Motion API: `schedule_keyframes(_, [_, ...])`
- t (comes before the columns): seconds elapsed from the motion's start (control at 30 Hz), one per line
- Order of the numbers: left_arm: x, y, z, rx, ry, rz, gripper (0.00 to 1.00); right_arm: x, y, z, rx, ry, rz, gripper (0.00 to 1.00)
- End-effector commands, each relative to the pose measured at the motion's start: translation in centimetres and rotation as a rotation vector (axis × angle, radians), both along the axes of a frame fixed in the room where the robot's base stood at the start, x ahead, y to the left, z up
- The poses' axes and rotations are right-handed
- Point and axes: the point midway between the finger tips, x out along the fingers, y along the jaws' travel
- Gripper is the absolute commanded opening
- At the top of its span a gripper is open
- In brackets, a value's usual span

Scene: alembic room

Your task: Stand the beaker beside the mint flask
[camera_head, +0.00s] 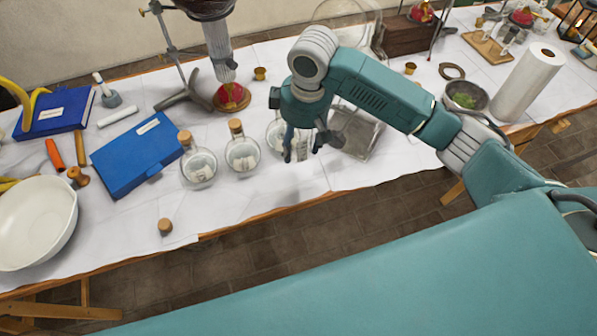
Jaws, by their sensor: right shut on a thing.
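My right gripper (301,152) reaches over the table from the right and points down. It is shut on a clear glass beaker (303,143), mostly hidden by the fingers, low over or on the white cloth; I cannot tell whether it touches. Two round corked flasks with pale contents, a left one (198,168) and a middle one (242,155), stand to the left of the gripper. A third round glass vessel (274,134) is partly hidden just behind and left of the fingers. I cannot tell which flask is the mint one. My left gripper is not in view.
A loose cork (165,227) lies near the front edge. A clear square dish (357,138) is right of the gripper. A stand with a red-filled vessel (231,97) is behind.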

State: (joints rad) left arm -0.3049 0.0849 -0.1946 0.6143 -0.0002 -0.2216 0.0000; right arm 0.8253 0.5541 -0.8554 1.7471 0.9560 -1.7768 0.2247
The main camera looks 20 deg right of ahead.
Motion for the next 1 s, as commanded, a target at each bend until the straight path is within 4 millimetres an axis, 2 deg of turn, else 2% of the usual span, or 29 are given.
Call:
schedule_keyframes(0.1, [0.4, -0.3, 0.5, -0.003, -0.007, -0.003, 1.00, -0.1, -0.1, -3.2, -0.001, 0.004, -0.002, 0.28])
schedule_keyframes(0.3, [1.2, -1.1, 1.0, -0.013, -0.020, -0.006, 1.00, -0.1, 0.0, -7.6, -0.001, 0.001, -0.001, 0.28])
schedule_keyframes(0.53, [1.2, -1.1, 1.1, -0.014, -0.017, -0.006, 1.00, 0.0, 0.0, -9.7, -0.001, -0.001, -0.001, 0.28])
schedule_keyframes(0.77, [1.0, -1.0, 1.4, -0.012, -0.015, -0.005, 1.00, 0.0, 0.0, -12.9, -0.001, -0.001, -0.001, 0.28])
schedule_keyframes(1.0, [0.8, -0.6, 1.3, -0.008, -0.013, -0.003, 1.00, 0.0, 0.0, -13.4, 0.000, -0.003, 0.000, 0.28])
